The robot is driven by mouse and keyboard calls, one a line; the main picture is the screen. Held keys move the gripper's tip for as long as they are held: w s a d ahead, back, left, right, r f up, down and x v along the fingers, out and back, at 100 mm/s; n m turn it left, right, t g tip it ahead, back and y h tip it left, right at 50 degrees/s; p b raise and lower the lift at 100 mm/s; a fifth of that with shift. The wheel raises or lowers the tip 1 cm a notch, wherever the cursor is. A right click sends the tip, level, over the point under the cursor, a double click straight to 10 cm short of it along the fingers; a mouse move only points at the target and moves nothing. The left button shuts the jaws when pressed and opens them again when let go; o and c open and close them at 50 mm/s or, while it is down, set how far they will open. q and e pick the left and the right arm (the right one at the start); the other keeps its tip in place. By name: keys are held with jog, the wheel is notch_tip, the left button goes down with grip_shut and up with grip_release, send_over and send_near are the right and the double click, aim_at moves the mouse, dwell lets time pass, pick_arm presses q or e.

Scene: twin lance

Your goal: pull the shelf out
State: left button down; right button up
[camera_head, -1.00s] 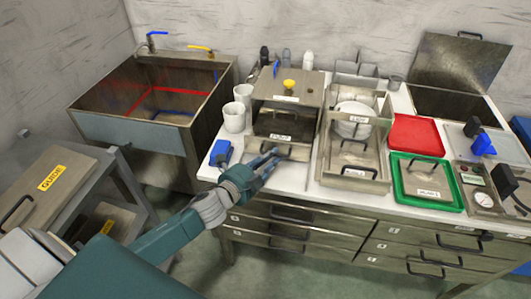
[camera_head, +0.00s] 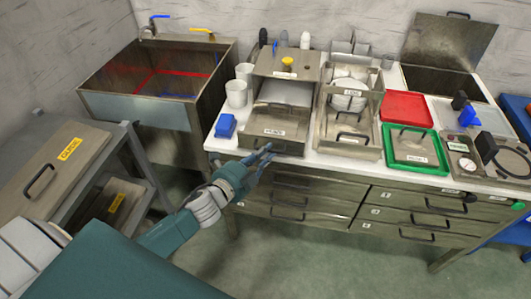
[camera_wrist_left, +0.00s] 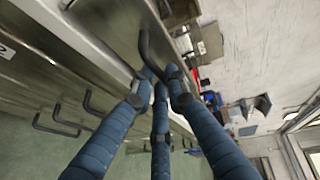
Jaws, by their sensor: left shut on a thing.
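The shelf (camera_head: 258,124) is a metal tray with a labelled front, sticking out toward me from under the top of a metal box (camera_head: 305,69) on the white counter. A pale surface shows inside it. My left gripper (camera_head: 266,153) is at the shelf's front, near the counter's front edge. In the left wrist view, its blue fingers (camera_wrist_left: 160,84) close around a dark bar handle (camera_wrist_left: 149,52). The fingers hide part of the handle. My right gripper is in neither view.
White cups (camera_head: 236,94) and a blue block (camera_head: 225,126) stand left of the shelf. A metal rack (camera_head: 347,150) with plates is close on its right. Drawers with handles (camera_head: 288,216) lie below the counter edge. The floor in front is clear.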

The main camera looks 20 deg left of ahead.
pick_arm(q)
jog(key=shift+s+d+f, duration=0.1)
jog(key=shift+f, duration=0.1)
jog(key=c, duration=1.7)
grip_release()
jog(key=shift+s, duration=0.1)
jog(key=v, duration=1.2)
jog(key=shift+s+r, duration=0.1)
jog(key=shift+r, duration=0.1)
